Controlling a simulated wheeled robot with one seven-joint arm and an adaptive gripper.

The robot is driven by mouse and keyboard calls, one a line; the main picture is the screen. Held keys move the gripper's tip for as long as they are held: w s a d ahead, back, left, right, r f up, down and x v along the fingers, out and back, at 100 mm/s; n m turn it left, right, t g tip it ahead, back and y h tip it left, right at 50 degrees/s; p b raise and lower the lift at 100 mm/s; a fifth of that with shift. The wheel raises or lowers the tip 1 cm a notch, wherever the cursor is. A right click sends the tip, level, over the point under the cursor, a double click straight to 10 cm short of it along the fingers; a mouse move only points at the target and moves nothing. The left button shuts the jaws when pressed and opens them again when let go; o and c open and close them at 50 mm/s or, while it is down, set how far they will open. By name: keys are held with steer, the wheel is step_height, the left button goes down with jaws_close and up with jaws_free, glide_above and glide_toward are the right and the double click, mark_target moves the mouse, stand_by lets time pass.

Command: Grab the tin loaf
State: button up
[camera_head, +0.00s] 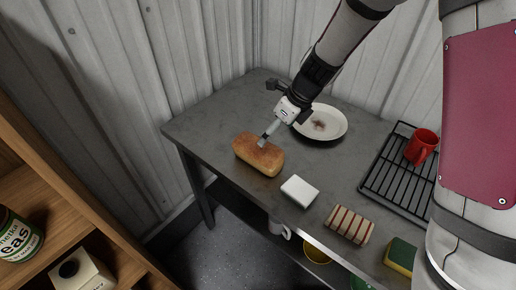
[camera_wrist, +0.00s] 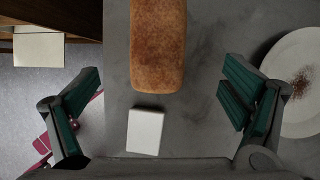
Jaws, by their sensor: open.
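The tin loaf (camera_head: 259,154), a golden-brown block of bread, lies on the grey table (camera_head: 215,133) near its left end. In the wrist view the loaf (camera_wrist: 158,45) runs lengthwise from the top edge to the middle, and its far end is cut off. My gripper (camera_head: 263,142) is above the loaf in the head view. In the wrist view its two teal-padded fingers (camera_wrist: 160,95) are spread wide, one on each side of the loaf's line, with nothing between them held. Whether a finger touches the loaf cannot be told.
A white block (camera_head: 299,191) lies beside the loaf; it also shows in the wrist view (camera_wrist: 145,131). A stained white plate (camera_head: 333,124) is behind. A striped block (camera_head: 348,225), a sponge (camera_head: 400,256), a black rack (camera_head: 384,178) and a red mug (camera_head: 421,147) stand to the right.

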mark_target(264, 147)
steer(key=x, duration=0.6)
steer(key=shift+f, duration=0.2)
steer(key=shift+a+p+x, duration=0.2)
steer(key=shift+p+x, duration=0.45)
steer(key=shift+x, duration=2.05)
steer(key=c, duration=1.4)
